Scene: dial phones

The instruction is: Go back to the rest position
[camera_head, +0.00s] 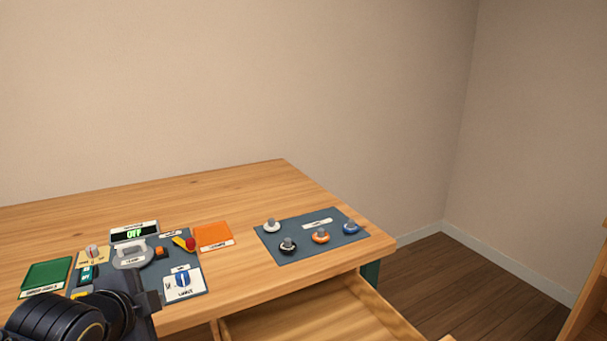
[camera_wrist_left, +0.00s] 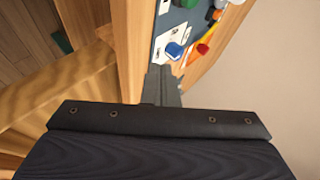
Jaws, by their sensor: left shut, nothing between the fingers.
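My left gripper (camera_wrist_left: 163,72) shows in the left wrist view with its narrow grey fingers together and nothing between them. In the head view my dark left arm comes in at the lower left, and the gripper (camera_head: 138,284) is over the front edge of the control panel (camera_head: 206,273), hiding part of it. Whether it touches the panel cannot be told. A blue knob (camera_head: 183,280) on a white plate is just right of the gripper; it also shows in the left wrist view (camera_wrist_left: 174,50). My right gripper is in neither view.
The wooden table (camera_head: 240,180) also holds a green pad (camera_head: 46,273), an orange pad (camera_head: 212,235) and a dark mat (camera_head: 270,244) with several round knobs. An open drawer (camera_head: 300,318) juts out below the table's front edge. The table's back is clear.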

